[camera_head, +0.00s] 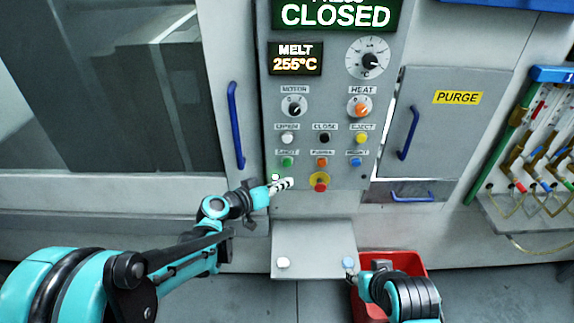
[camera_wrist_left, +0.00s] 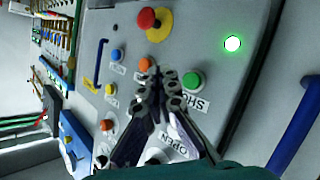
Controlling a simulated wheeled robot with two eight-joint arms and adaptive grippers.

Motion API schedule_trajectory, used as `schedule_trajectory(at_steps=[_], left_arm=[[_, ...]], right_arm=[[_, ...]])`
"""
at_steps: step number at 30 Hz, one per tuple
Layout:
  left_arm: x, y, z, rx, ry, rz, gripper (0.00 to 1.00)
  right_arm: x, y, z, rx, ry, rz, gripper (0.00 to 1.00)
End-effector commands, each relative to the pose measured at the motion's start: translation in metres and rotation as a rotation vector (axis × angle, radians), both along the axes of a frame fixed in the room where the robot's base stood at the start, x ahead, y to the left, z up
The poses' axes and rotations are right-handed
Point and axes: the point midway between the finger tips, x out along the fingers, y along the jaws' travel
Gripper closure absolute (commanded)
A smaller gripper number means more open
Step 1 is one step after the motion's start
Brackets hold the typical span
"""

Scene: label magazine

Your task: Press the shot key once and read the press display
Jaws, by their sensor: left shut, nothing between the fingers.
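The green shot key (camera_head: 287,161) sits on the grey control panel, under a small label. In the left wrist view the green key (camera_wrist_left: 192,81) shows beside its upside-down SHOT label. My left gripper (camera_head: 284,184) is shut and empty, in front of the panel just below the key in the head view. In the left wrist view its fingertips (camera_wrist_left: 164,82) appear beside the green key; whether they touch the panel I cannot tell. The press display (camera_head: 335,15) reads CLOSED in white on green; its upper line is partly cut off. My right gripper (camera_head: 359,272) is low down, its fingers unclear.
A red stop knob on yellow (camera_head: 320,183) sits near the left gripper. Orange (camera_head: 321,162) and blue (camera_head: 356,162) keys share the shot key's row. A lit lamp (camera_wrist_left: 232,43) glows greenish-white. The melt display (camera_head: 295,58) reads 255°C. A red bin (camera_head: 405,263) stands below.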

Motion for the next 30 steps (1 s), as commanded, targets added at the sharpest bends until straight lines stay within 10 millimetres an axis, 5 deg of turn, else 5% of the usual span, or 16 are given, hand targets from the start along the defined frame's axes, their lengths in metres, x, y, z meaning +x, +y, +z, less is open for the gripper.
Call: schedule_trajectory(at_steps=[12,30], left_arm=[[0.044,0.0,0.0,0.0,0.0,0.0,1.0],[0.047,0.0,0.0,0.0,0.0,0.0,1.0]], right_arm=[[0.0,0.0,-0.003,0.0,0.0,0.0,0.6],[0.0,0.0,-0.003,0.0,0.0,0.0,0.6]])
